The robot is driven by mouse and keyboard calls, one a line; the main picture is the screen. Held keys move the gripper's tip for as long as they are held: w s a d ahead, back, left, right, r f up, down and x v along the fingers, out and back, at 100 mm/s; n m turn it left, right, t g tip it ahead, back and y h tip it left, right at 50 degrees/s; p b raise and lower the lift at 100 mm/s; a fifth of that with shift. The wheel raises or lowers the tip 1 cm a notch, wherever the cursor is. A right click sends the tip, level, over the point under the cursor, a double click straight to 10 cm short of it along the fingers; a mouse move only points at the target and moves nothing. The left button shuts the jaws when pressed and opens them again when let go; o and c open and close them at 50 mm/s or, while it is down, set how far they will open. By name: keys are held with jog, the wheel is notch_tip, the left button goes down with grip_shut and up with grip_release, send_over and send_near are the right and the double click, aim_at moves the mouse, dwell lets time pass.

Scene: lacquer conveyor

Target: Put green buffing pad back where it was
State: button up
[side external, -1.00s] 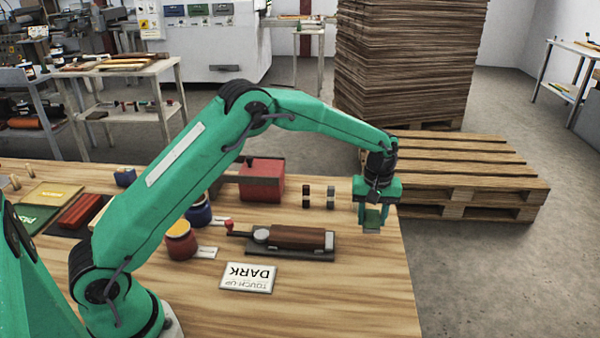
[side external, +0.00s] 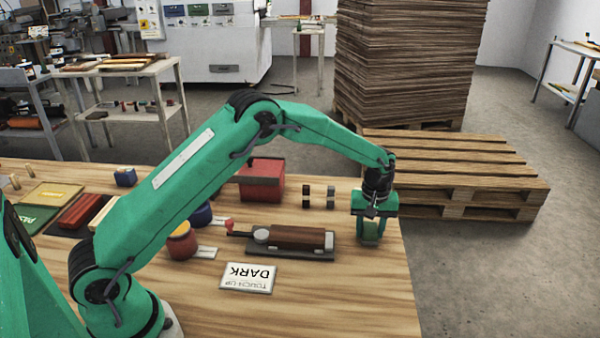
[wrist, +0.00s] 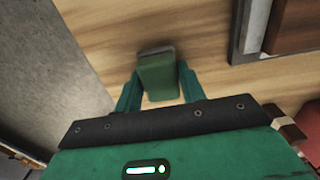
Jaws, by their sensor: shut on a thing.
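The green buffing pad (wrist: 159,77) is a small green block with a grey layer at one end. It sits between the two fingers of my gripper (wrist: 157,88) in the wrist view. In the side view my gripper (side external: 370,238) is shut on the pad (side external: 370,230) and points down, at or just above the wooden table (side external: 350,290) near its right edge. Whether the pad touches the table cannot be told.
A fixture with a brown block (side external: 297,238) lies just left of my gripper. Small dark and grey blocks (side external: 330,195) stand behind it. A "TOUCH-UP DARK" card (side external: 248,278) lies in front. The table's right edge is close; the front right is clear.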

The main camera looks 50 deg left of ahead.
aim_at(370, 227)
jog(key=shift+f, duration=0.15)
jog(key=o, duration=0.9)
jog(key=shift+o, duration=0.2)
notch_tip(370, 227, up, 12)
jog(key=shift+r, duration=0.2)
jog(key=shift+r, duration=0.1)
